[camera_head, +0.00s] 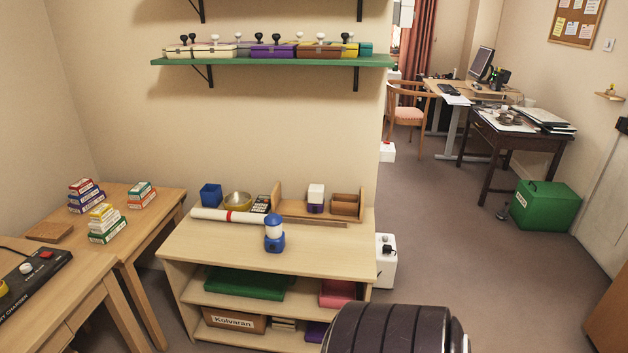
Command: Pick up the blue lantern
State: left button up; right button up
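The blue lantern (274,240) stands upright on top of the low wooden shelf unit (330,262), near the middle of its top. It has a blue base, a pale clear body and a blue cap. Open space lies in front of it and to its right. Neither of my grippers shows in the head view. A dark ribbed rounded form at the bottom centre right may be part of my own body.
A green wall shelf (270,61) hangs above. Tables with small boxes stand left; floor is open right.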

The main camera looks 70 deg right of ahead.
aim_at(275, 234)
jog(key=z, duration=1.8)
